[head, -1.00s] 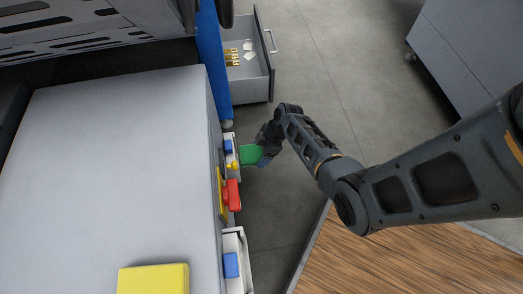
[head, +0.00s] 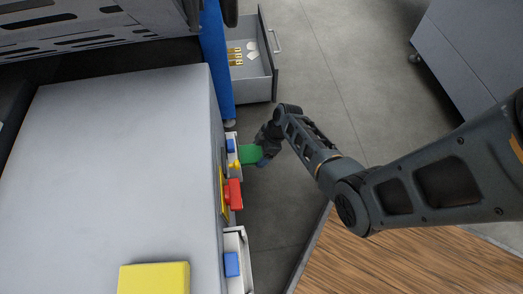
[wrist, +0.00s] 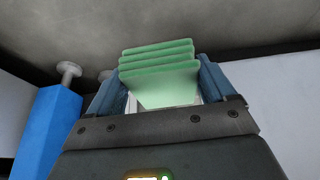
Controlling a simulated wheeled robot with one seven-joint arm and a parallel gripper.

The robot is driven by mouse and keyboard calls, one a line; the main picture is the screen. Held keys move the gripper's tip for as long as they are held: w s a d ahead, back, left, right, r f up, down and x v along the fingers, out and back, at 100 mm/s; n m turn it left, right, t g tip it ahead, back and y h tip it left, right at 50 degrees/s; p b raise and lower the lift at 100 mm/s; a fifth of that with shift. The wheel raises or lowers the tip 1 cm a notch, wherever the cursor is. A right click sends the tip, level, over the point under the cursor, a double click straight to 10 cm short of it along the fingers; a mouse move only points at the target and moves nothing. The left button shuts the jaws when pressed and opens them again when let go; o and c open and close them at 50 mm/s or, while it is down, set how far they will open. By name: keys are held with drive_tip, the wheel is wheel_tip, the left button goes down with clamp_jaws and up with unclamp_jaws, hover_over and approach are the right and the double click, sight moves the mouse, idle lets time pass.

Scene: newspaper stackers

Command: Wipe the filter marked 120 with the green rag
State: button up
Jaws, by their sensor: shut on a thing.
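My gripper (head: 264,146) is shut on the green rag (head: 250,154), low at the side of the large grey cabinet. In the wrist view the folded green rag (wrist: 160,72) shows in several layers between the blue fingers of my gripper (wrist: 163,95). The rag is next to a small white opened tray (head: 231,148) with a blue piece and a yellow piece at the cabinet's side. I cannot tell whether the rag touches it. No filter marked 120 can be made out in either view.
The grey cabinet (head: 120,150) fills the left, with a yellow block (head: 153,278) on top and a red part (head: 232,194) on its side. Another white tray holds a blue piece (head: 231,264). An open drawer (head: 253,88) stands behind. Grey floor (head: 330,80) is clear.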

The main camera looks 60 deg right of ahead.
drive_tip(key=shift+w+a, duration=0.25)
drive_tip(key=shift+w, duration=0.05)
drive_tip(key=shift+r, duration=0.15)
idle(0.3)
drive_tip(key=shift+s+r+p, duration=0.1)
drive_tip(key=shift+r+p, duration=0.45)
drive_tip(key=shift+p, duration=0.05)
drive_tip(key=shift+r+p, duration=0.6)
drive_tip(key=shift+r, duration=0.1)
drive_tip(key=shift+w, duration=0.2)
drive_tip(key=shift+f+b, duration=0.7)
drive_tip(key=shift+f, duration=0.1)
